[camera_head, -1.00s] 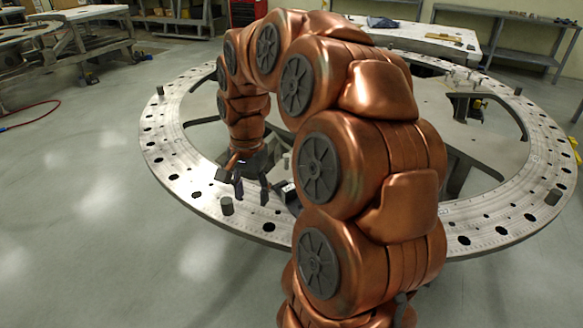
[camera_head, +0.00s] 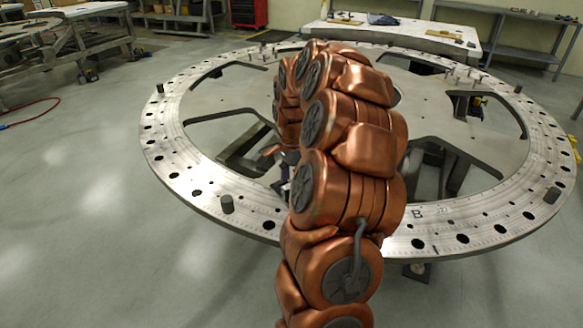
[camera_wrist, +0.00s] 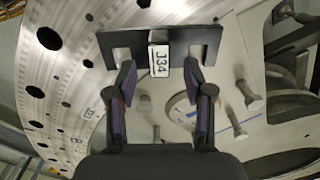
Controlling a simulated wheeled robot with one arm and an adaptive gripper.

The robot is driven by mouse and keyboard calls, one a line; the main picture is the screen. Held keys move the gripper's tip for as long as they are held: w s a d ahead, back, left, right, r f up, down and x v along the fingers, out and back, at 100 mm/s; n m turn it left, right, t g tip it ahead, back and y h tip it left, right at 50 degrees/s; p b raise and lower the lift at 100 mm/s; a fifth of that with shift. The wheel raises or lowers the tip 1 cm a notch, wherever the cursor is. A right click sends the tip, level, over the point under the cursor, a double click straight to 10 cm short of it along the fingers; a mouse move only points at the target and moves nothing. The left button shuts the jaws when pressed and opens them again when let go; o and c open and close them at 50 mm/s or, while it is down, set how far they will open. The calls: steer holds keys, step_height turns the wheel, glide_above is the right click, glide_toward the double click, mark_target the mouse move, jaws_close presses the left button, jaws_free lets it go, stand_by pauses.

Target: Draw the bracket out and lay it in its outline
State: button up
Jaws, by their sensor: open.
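In the wrist view a dark bracket (camera_wrist: 190,45) with a white tag reading "J34" lies across the top, by the holed ring. My gripper (camera_wrist: 160,68) is open, with its two fingers apart at the near side of the bracket, to the left and right of the tag. I cannot tell whether the fingertips touch it. In the head view my arm hides the bracket and most of my gripper; only a small part of the gripper shows left of the arm. I cannot make out the outline for certain.
The large round turret plate (camera_head: 185,185) has a ring full of holes, upright dark pegs such as one (camera_head: 227,204) at the front left, and wide cutouts. Bolts (camera_wrist: 248,95) stand near my right finger. A white-topped bench (camera_head: 400,38) is behind the plate.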

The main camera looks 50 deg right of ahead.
steer(key=shift+f, duration=1.3)
jaws_close()
